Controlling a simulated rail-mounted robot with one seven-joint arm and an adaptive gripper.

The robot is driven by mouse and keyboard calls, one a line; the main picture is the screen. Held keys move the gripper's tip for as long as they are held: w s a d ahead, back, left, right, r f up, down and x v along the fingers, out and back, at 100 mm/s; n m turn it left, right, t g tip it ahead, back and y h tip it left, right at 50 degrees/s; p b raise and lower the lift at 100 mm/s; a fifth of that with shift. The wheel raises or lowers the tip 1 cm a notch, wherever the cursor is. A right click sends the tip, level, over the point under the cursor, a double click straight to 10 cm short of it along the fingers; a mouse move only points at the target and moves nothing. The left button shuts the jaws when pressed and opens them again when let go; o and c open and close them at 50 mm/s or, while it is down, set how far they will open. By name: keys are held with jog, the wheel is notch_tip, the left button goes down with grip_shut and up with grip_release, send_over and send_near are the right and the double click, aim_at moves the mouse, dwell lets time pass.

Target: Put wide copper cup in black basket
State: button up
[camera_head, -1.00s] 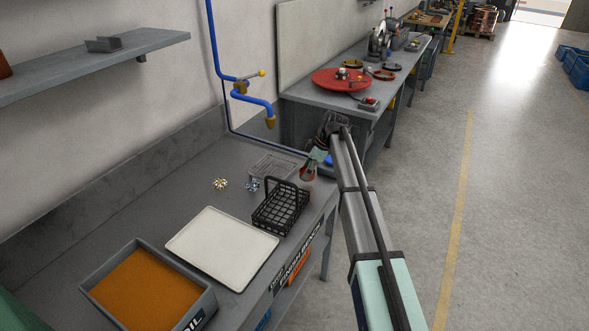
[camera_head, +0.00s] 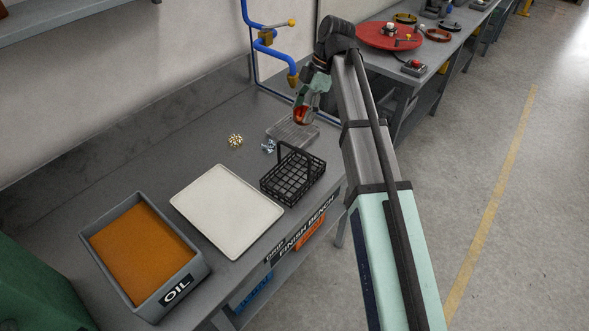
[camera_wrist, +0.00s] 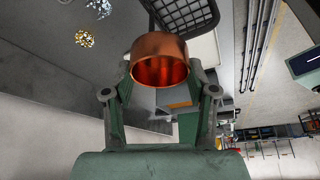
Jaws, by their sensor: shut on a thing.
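The wide copper cup (camera_wrist: 158,47) is held between the fingers of my gripper (camera_wrist: 160,85) in the wrist view, its open mouth facing the camera. In the head view the cup (camera_head: 301,116) shows as a small copper shape at the end of my gripper (camera_head: 308,103), raised above the bench's far end. The black basket (camera_head: 292,187) is a wire basket with an upright handle, standing on the bench below and nearer than the cup. Part of the basket (camera_wrist: 184,15) also shows at the top of the wrist view, just beyond the cup.
A grey wire rack (camera_head: 292,131) lies behind the basket. A white tray (camera_head: 226,208) and an oil bin (camera_head: 164,293) stand to the left. Gold pieces (camera_head: 235,140) and silver pieces (camera_head: 268,146) lie nearby. A blue pipe (camera_head: 270,46) rises behind.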

jog(key=shift+s+d+f+n, duration=0.15)
jog(key=shift+s+d+n, duration=0.05)
jog(key=shift+s+n, duration=0.2)
jog(key=shift+s+a+f+b, duration=0.1)
jog(key=shift+s+f+b, duration=0.1)
jog(key=shift+b, duration=0.1)
notch_tip(320, 180, down, 19)
jog(key=shift+f+p, duration=0.15)
jog(key=shift+p, duration=0.9)
jog(key=shift+f, duration=0.15)
jog(key=o, duration=1.3)
jog(key=shift+c, duration=0.2)
jog(key=b+v, duration=0.3)
jog(key=v, duration=0.9)
jog(key=shift+w, duration=0.25)
